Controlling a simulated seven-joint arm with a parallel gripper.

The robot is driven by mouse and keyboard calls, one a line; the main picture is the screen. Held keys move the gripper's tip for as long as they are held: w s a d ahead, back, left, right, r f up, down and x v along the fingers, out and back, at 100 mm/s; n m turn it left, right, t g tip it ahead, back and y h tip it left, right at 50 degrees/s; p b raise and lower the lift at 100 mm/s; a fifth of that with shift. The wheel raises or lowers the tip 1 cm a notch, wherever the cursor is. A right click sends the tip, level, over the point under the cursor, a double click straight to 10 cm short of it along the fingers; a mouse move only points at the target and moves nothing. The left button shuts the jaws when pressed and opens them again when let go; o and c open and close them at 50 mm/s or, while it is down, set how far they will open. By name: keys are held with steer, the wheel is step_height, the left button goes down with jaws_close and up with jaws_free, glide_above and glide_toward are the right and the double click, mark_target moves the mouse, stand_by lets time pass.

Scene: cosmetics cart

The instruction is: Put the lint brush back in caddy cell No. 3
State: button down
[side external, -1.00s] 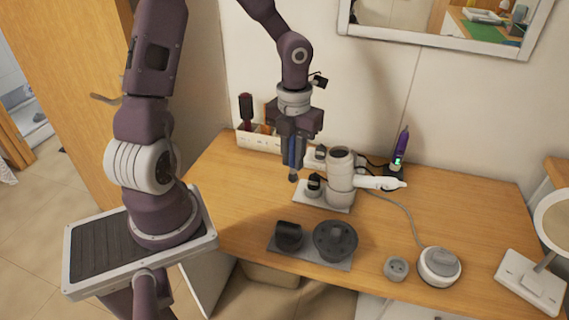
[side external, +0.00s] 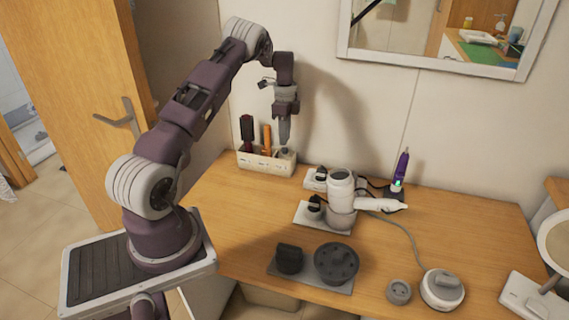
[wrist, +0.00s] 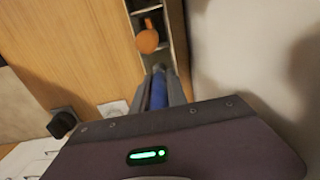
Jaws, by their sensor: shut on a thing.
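The lint brush shows in the wrist view as a blue shaft (wrist: 158,92) between my gripper's fingers (wrist: 158,95). In the side view my gripper (side external: 284,138) is shut and points down over the right end of the white caddy (side external: 258,164). The brush is hard to make out there, and its lower end is hidden in the wrist view. I cannot tell whether it is inside a cell. The caddy also shows in the wrist view (wrist: 145,10), beyond the fingers. A dark red-and-black brush (side external: 247,130) and an orange-handled tool (side external: 267,137) stand in its left and middle parts.
A white hair dryer on its stand (side external: 341,195) is to the caddy's right, with a purple device (side external: 402,168) behind it. A dark round piece (side external: 336,263) and a black block (side external: 289,258) lie in front. The wall is close behind the caddy.

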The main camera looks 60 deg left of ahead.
mark_target(285, 154)
step_height(285, 154, down, 7)
steer(key=shift+r, duration=0.1)
steer(key=c, duration=1.6)
jaws_free()
steer(key=shift+f, duration=0.2)
steer(key=shift+r, duration=0.15)
